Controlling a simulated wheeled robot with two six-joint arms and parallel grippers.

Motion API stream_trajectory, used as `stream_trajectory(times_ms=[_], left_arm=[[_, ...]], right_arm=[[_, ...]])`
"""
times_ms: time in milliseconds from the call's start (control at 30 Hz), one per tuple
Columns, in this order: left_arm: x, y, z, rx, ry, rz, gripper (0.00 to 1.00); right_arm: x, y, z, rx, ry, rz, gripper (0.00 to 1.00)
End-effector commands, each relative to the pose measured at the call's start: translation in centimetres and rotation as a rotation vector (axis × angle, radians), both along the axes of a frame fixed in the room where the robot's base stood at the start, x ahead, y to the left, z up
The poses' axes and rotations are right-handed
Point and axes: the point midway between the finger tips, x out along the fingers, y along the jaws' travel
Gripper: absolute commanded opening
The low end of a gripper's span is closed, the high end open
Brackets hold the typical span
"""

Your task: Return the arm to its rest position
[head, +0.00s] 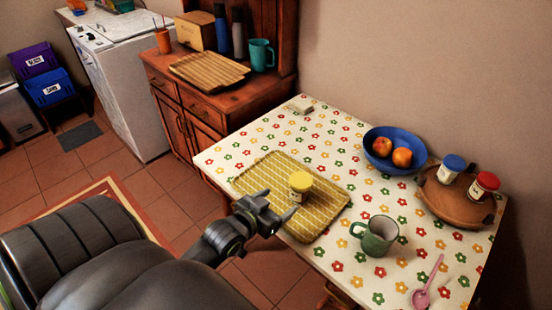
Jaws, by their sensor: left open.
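My left arm comes in from the lower left. Its gripper (284,212) is open and empty, over the front left edge of the table (328,118). The fingers point right, close to a small jar with a yellow lid (300,187) that stands upright on a yellow checked placemat (265,173). I cannot tell whether a finger touches the jar, but the jaws are not around it. My right gripper is not in view.
A green mug (377,238) and a pink spoon (427,284) are at the front right. A blue bowl with fruit (379,163) and a wooden tray with two jars (445,203) are farther right. A wooden cabinet (180,125) stands behind the table. The table's back left is mostly clear.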

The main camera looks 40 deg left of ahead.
Motion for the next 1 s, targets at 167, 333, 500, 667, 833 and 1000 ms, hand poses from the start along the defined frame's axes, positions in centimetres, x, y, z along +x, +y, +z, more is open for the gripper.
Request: stream_trajectory(times_ms=[167,333,500,667,833,1000], left_arm=[[0.0,0.0,0.0,0.000,0.000,0.000,0.75],[0.0,0.0,0.0,0.000,0.000,0.000,0.75],[-0.1,0.0,-0.1,0.000,0.006,0.001,0.75],[-1.8,-0.3,-0.9,0.015,0.102,0.012,0.75],[-6.4,-0.8,-2.6,0.050,0.332,0.041,0.75],[-11.5,-1.1,-3.4,0.077,0.556,0.071,0.75]], right_arm=[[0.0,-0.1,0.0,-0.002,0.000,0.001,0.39],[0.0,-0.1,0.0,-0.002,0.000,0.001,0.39],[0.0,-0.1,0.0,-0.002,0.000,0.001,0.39],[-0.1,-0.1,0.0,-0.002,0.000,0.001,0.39],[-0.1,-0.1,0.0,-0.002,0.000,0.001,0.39],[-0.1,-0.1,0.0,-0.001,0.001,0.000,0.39]])
